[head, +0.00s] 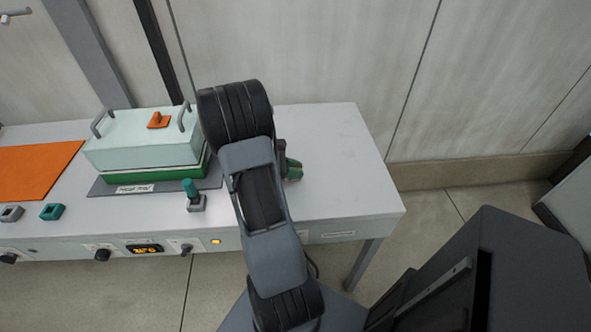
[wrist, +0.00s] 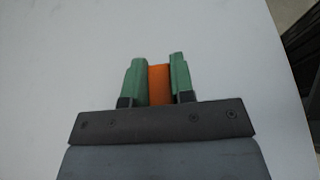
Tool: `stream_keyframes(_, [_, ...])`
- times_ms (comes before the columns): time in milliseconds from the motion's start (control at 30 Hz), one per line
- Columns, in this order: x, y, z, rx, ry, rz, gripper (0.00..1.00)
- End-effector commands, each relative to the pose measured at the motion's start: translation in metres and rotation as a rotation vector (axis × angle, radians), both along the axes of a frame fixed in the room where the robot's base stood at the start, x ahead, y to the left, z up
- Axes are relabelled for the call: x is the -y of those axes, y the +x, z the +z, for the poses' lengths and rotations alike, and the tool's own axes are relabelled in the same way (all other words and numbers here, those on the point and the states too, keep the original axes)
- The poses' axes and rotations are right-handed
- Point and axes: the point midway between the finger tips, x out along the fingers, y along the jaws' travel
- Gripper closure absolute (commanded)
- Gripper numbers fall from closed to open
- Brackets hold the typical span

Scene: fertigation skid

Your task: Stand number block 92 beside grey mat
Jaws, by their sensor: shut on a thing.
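My gripper (wrist: 159,82) has green fingers and is shut on an orange block (wrist: 159,85) in the wrist view. No number shows on the block from this side. In the head view my gripper (head: 293,170) is mostly hidden behind my arm, over the right part of the bench top; the block is hidden there. The grey mat (head: 100,188) lies to the left of my gripper, with a white label on its front edge. A pale-lidded green box (head: 150,160) stands on the mat.

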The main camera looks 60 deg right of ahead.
Motion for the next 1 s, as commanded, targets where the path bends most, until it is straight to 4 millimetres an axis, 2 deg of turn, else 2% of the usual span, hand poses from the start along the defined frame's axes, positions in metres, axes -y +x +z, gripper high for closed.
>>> stream_keyframes(300, [0.000,0.000,-0.003,0.000,0.000,0.000,1.00])
stream_keyframes(333, [0.000,0.000,-0.003,0.000,0.000,0.000,0.75])
stream_keyframes(567, [0.000,0.000,-0.002,0.000,0.000,0.000,0.53])
stream_keyframes(867, [0.000,0.000,0.002,0.001,-0.001,0.000,0.52])
stream_keyframes(1000, [-0.008,0.013,0.007,0.001,-0.001,0.004,0.52])
